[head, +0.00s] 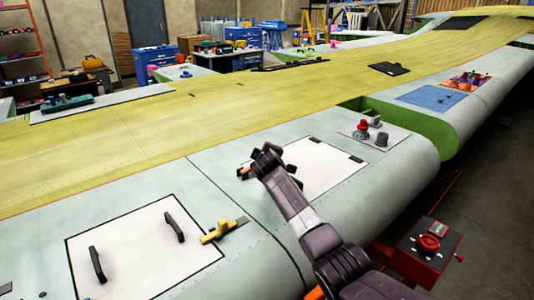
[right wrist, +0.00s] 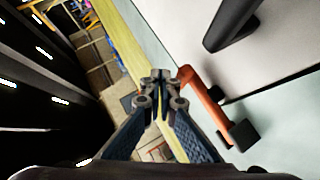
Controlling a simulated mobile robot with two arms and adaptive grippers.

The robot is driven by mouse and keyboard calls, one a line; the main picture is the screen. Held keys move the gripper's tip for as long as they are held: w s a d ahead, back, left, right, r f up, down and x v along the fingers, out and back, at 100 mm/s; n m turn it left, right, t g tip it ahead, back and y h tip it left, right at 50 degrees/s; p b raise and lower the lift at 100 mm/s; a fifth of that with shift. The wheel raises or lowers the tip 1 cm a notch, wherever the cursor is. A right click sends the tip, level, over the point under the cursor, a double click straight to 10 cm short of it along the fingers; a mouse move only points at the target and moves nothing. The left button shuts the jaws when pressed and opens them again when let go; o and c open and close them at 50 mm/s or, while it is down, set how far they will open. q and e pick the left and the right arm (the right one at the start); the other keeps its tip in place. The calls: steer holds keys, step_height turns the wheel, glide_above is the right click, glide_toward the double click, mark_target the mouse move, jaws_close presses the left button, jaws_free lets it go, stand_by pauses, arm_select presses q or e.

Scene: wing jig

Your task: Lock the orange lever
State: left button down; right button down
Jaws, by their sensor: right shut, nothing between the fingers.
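The orange lever (right wrist: 206,97) stands out in the right wrist view, with a black block (right wrist: 240,136) at its lower end, beside a white panel. In the head view only a small bit of the lever (head: 243,172) shows at the panel's left edge, by my gripper. My right gripper (right wrist: 160,78) is shut and empty. Its fingertips are just left of the lever's upper end in the wrist view; I cannot tell whether they touch it. The gripper (head: 262,155) also shows in the head view, over the panel's left side. My left gripper is not in view.
A white panel (head: 325,162) with black corner pieces lies under my right arm. A yellow lever (head: 222,230) and a white panel (head: 130,255) with two black handles are at lower left. A plate with red and grey knobs (head: 362,130) sits beyond. A red box (head: 428,250) stands at right.

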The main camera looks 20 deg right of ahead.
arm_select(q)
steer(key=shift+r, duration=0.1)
arm_select(e)
steer(key=shift+r, duration=0.1)
